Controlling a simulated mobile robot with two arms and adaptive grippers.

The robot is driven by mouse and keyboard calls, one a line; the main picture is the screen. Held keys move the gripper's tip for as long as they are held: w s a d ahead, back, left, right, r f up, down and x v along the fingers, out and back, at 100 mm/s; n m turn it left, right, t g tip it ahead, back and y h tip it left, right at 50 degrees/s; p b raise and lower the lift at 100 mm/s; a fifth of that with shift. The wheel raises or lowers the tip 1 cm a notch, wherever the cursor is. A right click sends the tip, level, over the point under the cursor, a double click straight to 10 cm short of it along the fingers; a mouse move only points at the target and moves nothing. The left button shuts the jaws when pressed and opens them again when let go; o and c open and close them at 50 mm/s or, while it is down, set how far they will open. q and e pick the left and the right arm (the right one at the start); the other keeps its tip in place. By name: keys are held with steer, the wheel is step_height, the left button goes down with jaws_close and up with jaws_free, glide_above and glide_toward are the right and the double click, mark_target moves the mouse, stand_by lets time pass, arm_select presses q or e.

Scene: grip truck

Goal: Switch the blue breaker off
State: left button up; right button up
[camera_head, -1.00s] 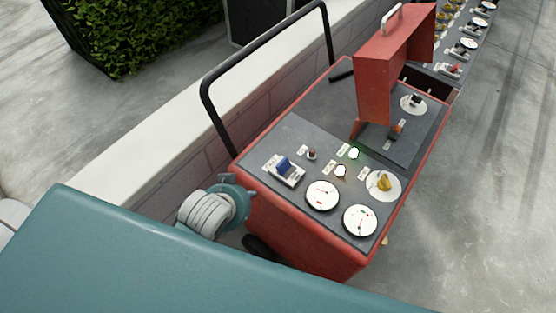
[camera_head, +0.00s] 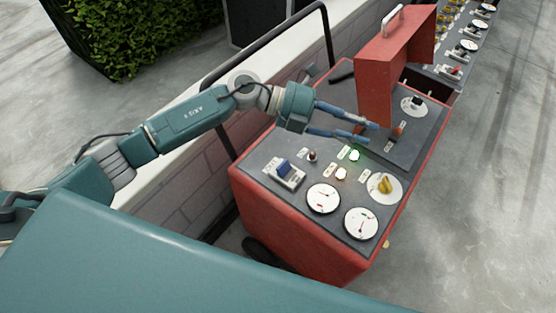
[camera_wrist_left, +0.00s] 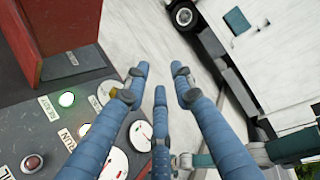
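The blue breaker (camera_head: 285,168) is a blue switch on a pale base, at the left front of the grey panel on the red cart (camera_head: 290,223). Whether its lever is up or down is too small to tell. My left gripper (camera_head: 370,132) hangs over the panel, behind and right of the breaker, apart from it. In the left wrist view its blue fingers (camera_wrist_left: 160,78) are spread with nothing between them. The breaker does not show in that view. My right gripper is in neither view.
The panel carries two gauges (camera_head: 323,198), a yellow knob (camera_head: 383,184), a green lamp (camera_head: 354,155) and a dark red button (camera_head: 312,155). A raised red cover (camera_head: 376,92) stands just beyond my fingers. A black handlebar (camera_head: 262,48) rises along the cart's left side.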

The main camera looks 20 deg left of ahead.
arm_select(q)
steer(key=a+f+m+g+y, duration=0.3)
steer(key=a+f+y, duration=0.35)
steer(key=a, duration=0.55)
steer(key=g+y, duration=0.1)
steer(key=y, duration=0.2)
glide_toward(284, 168)
steer(key=x, duration=0.2)
steer(key=p+x, duration=0.1)
steer(key=x, duration=0.2)
steer(key=a+x, duration=0.1)
steer(key=x, duration=0.1)
steer(key=shift+d+f+p, duration=0.15)
steer(key=shift+f+p, duration=0.2)
steer(key=shift+f, duration=0.1)
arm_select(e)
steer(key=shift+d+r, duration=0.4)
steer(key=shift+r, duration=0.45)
arm_select(q)
steer(key=shift+c, duration=0.3)
jaws_close()
